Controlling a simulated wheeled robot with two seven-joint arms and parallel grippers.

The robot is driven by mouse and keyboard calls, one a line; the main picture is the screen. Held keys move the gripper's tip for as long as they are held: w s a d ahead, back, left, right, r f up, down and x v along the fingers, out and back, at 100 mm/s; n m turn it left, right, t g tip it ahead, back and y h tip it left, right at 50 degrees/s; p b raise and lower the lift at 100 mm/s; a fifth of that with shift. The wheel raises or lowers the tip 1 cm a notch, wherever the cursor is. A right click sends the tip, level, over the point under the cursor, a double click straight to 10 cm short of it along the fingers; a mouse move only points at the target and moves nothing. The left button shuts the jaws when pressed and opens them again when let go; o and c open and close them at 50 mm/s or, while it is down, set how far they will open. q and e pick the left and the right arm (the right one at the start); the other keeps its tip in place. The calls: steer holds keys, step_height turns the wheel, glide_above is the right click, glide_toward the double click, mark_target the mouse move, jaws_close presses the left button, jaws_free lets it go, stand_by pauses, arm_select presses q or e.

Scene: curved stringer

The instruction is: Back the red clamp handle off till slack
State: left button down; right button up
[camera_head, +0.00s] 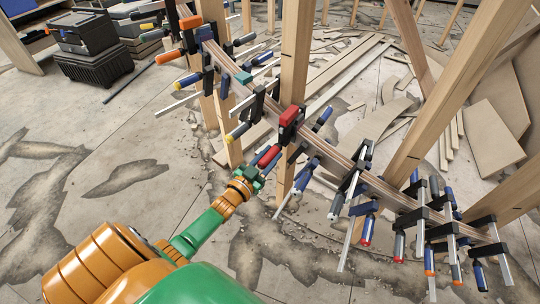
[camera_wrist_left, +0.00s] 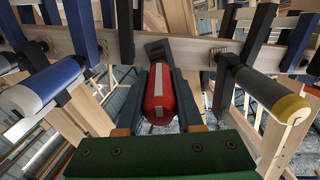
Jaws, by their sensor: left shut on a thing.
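The red clamp handle (camera_wrist_left: 160,97) sits upright in the middle of the left wrist view, between the two dark fingers of my left gripper (camera_wrist_left: 160,112). The gripper is shut on it. In the head view the red handle (camera_head: 268,158) shows at the tip of my left gripper (camera_head: 256,171), against the curved laminated stringer (camera_head: 343,163). A dark clamp part (camera_wrist_left: 158,48) stands just beyond the handle, in front of the pale wood. My right gripper is not in view.
A wooden post (camera_head: 295,60) rises behind the stringer. Wood offcuts (camera_head: 495,120) lie on the floor at right. Black cases (camera_head: 90,50) stand at upper left.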

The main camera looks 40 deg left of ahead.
arm_select(q)
steer(key=c, duration=0.5)
jaws_free()
steer(key=shift+c, duration=0.2)
steer(key=s+p, duration=0.3)
steer(key=s, duration=1.2)
steer(key=shift+s+p, duration=0.35)
steer(key=shift+s, duration=0.05)
steer(key=shift+f, duration=0.1)
